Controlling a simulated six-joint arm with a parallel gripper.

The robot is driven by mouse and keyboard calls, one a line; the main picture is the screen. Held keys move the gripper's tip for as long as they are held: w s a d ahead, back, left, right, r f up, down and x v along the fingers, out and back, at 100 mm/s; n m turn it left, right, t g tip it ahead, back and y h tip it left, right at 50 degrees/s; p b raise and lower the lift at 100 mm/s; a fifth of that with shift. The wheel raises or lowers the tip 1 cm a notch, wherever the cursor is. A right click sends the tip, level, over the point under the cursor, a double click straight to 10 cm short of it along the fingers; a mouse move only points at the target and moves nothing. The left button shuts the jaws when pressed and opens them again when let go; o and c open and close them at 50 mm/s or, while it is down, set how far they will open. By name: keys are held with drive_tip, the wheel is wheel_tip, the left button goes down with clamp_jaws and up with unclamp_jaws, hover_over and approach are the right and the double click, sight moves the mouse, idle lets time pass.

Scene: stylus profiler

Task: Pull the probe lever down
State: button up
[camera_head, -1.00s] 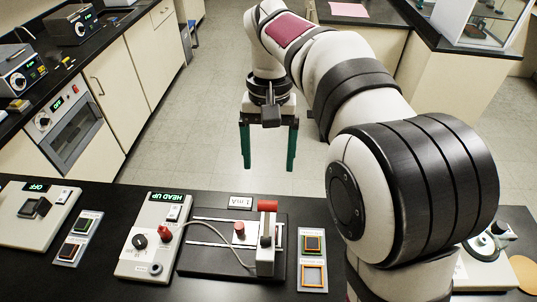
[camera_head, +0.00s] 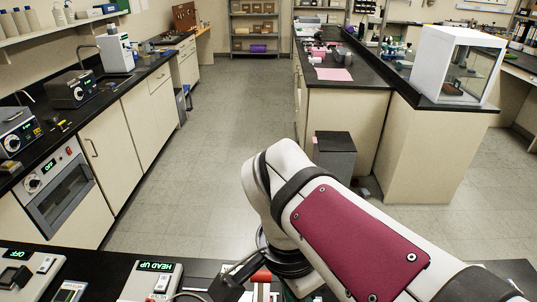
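The rest of the lever and the stage are hidden by my arm or cut off by the frame. My gripper (camera_head: 268,293) is low at the bottom edge, close to the red part. Only bits of it show, and its fingertips are out of sight. I cannot tell whether it touches the lever.
My arm covers the lower right. Another device with an "OFF" display (camera_head: 19,254) stands at the bottom left on the black bench (camera_head: 95,262). A side counter with an oven (camera_head: 58,190) runs along the left. The floor (camera_head: 200,175) beyond the bench is clear.

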drive_tip(key=w+a+r+m, duration=0.1)
drive_tip(key=w+a+m, duration=0.1)
drive_tip(key=a, duration=0.1)
drive_tip(key=w+a+r+m+t+h, duration=0.1)
drive_tip(key=w+a, duration=0.1)
drive_tip(key=a, duration=0.1)
drive_tip(key=w+a+r+m+t+h, duration=0.1)
drive_tip(key=w+a+r+m, duration=0.1)
drive_tip(key=a, duration=0.1)
drive_tip(key=shift+a+r+m, duration=0.1)
drive_tip(key=shift+a+m, duration=0.05)
drive_tip(key=shift+m, duration=0.15)
clamp_jaws()
approach(262, 277)
drive_tip(key=x, duration=0.5)
drive_tip(key=shift+s+d+f, duration=0.15)
drive_tip(key=shift+d+f, duration=0.1)
drive_tip(key=shift+f, duration=0.05)
drive_tip(key=shift+w+f, duration=0.25)
drive_tip(key=shift+f, duration=0.15)
